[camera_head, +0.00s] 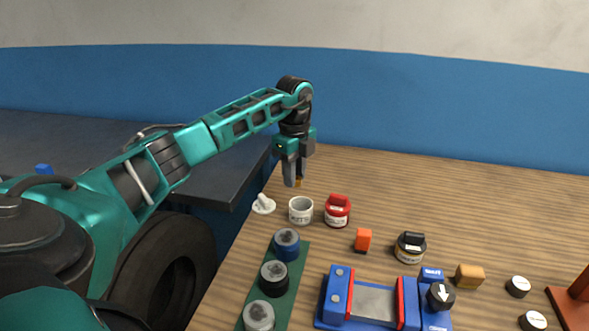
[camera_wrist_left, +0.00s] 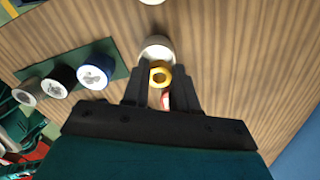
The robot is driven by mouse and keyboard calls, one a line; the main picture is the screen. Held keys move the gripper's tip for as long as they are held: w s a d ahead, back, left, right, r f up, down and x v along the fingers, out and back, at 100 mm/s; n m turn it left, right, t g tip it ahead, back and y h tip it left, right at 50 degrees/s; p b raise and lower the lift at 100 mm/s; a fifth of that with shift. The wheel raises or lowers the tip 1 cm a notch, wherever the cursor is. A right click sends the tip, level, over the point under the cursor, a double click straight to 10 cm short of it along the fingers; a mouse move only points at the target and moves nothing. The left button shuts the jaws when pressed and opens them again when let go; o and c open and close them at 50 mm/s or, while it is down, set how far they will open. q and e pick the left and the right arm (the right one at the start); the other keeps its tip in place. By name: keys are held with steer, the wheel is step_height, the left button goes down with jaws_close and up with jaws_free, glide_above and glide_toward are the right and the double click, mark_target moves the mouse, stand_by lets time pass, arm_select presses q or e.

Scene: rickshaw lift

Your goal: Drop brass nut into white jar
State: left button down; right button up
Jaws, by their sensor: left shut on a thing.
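My left gripper (camera_head: 294,183) points down over the far left part of the wooden table, above and slightly behind the white jar. It is shut on the brass nut (camera_wrist_left: 160,74), a yellow ring between the fingertips in the left wrist view. A sliver of the nut (camera_head: 299,182) shows in the head view. The white jar (camera_head: 301,214) stands upright and open on the table. In the left wrist view the white jar (camera_wrist_left: 157,44) shows just past the nut, partly covered by it. My right gripper is not in view.
A red jar (camera_head: 338,212) stands right beside the white jar, and a white lid with a knob (camera_head: 263,204) lies to its left. A green strip (camera_head: 294,270) holds several round pieces in front. A blue and red fixture (camera_head: 370,302) sits front right.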

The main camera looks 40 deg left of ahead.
arm_select(q)
steer(key=shift+r, duration=0.1)
steer(key=c, duration=0.8)
jaws_free()
steer(key=shift+r, duration=0.1)
step_height(320, 180, up, 13)
steer(key=shift+f, duration=0.2)
